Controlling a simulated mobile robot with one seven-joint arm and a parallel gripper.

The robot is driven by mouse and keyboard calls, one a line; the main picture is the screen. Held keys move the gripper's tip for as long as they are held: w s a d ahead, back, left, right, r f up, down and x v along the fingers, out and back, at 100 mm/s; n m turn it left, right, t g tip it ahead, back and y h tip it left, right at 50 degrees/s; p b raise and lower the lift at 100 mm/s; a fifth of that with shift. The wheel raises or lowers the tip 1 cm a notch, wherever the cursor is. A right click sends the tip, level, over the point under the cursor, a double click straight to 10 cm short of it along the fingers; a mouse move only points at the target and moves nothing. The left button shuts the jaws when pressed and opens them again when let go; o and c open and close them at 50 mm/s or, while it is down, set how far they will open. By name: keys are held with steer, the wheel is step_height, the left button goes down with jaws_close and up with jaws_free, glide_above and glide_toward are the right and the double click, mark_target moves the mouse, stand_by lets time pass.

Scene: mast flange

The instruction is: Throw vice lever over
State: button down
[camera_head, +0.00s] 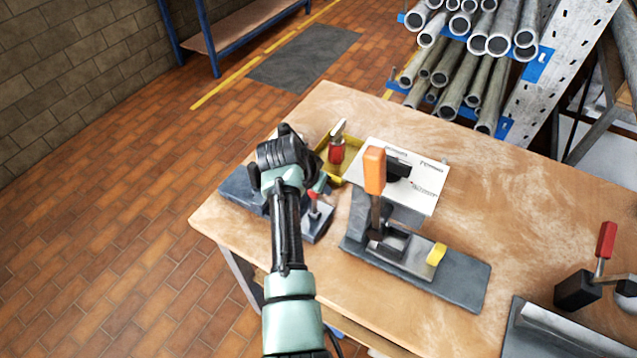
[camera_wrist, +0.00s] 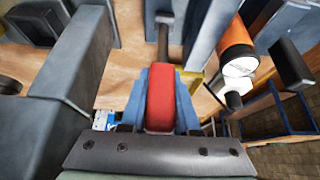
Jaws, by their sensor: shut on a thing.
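The vice lever (camera_wrist: 160,97) has a red grip on a dark metal rod. In the wrist view it lies in the middle, between the fingers of my gripper (camera_wrist: 160,128), which is shut on the red grip. In the head view my gripper (camera_head: 317,186) is at the left part of the bench, and only a little of the red lever (camera_head: 313,195) shows beside it. The lever's grey base (camera_head: 317,224) stands just below. A blue-grey block (camera_head: 238,190) is partly hidden behind my arm. The lever's pivot is not clear.
A yellow bin (camera_head: 352,176) and white sheet (camera_head: 425,190) lie behind. Another red-handled device (camera_head: 606,240) is far right. Bench (camera_head: 520,200) between is clear.

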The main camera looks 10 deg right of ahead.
stand_by(0.4)
steer(key=c, duration=0.6)
jaws_free()
steer(key=shift+c, duration=0.2)
steer(key=v, duration=1.3)
steer(key=shift+b, duration=0.4)
steer(key=shift+w+d, duration=0.1)
